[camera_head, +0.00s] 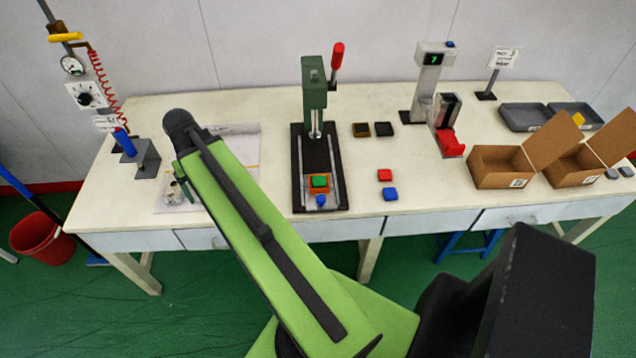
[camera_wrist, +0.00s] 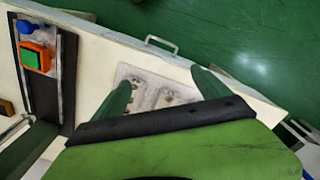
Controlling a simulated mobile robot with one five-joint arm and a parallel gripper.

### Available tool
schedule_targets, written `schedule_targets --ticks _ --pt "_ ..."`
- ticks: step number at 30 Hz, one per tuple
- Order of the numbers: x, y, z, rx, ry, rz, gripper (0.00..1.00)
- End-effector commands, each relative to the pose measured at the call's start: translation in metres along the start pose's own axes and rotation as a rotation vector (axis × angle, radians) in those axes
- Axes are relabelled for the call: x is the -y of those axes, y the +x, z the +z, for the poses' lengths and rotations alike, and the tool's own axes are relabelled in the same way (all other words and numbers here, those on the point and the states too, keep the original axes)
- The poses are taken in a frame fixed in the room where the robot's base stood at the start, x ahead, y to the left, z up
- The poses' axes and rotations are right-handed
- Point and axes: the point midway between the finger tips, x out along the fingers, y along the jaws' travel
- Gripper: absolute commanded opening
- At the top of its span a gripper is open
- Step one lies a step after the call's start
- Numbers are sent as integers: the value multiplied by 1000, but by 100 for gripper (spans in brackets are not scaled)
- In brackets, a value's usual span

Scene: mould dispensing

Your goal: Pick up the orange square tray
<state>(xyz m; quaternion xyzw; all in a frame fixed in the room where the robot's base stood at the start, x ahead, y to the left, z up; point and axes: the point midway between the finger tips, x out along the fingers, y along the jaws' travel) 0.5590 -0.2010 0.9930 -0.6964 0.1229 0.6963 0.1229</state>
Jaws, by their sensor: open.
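The orange square tray (camera_head: 326,187) sits on the black base of the green hand press, with a green square block (camera_head: 320,181) on top covering most of it. In the wrist view the orange tray (camera_wrist: 45,52) is near the upper left corner, with the green block (camera_wrist: 31,60) on it. My gripper (camera_wrist: 163,88) is open and empty, its two green fingers spread over the table near its front edge. It is well to the left of the tray in the head view, mostly hidden by my arm.
A blue knob (camera_head: 320,200) is just in front of the tray. The green press (camera_head: 314,95) stands behind it. Red (camera_head: 385,175) and blue (camera_head: 390,194) blocks lie to the right. A grey plate with small metal parts (camera_wrist: 148,88) lies below my fingers.

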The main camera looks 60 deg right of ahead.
Motion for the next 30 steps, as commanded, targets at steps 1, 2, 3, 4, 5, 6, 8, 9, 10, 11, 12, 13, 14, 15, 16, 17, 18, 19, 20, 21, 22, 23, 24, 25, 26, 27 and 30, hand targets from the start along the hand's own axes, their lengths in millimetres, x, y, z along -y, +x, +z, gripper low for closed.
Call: schedule_targets --ticks 1,2,3,4,5,6,8,9,10,11,12,13,14,15,16,17,18,19,20,21,22,23,24,25,26,27,30 --pt "-54 -6 -4 0 92 0 91" --pt "-84 -7 -3 0 141 0 91" --pt "-122 -9 1 0 205 0 91" --pt "-150 -11 6 0 252 0 91" --pt "-177 -12 12 0 297 0 91" --pt "-211 -14 21 0 354 -1 91" --pt "-255 -16 37 0 430 -1 91" --pt "-280 -17 48 0 474 -1 91" --pt "-296 -18 55 0 502 -1 91" --pt "-310 -18 63 0 527 -1 91" --pt "-324 -19 71 0 554 -1 91" --pt "-333 -19 76 0 570 -1 91" --pt "-340 -19 80 0 582 -1 91" --pt "-346 -19 84 0 594 -1 91" --pt "-350 -19 87 0 600 -1 91" --pt "-351 -19 88 0 603 -1 91" --pt "-352 -19 89 0 605 -1 91" --pt "-352 -19 89 0 605 -1 91" --pt "-352 -18 89 0 605 -1 91" --pt "-352 -16 88 0 604 0 91" --pt "-352 -14 88 0 604 0 91" --pt "-351 -11 88 0 604 0 91" --pt "-351 -6 88 0 604 0 91" --pt "-351 -1 88 0 604 0 91" --pt "-351 4 88 0 604 0 91" --pt "-351 12 88 0 603 0 91" --pt "-351 34 88 0 603 0 91"
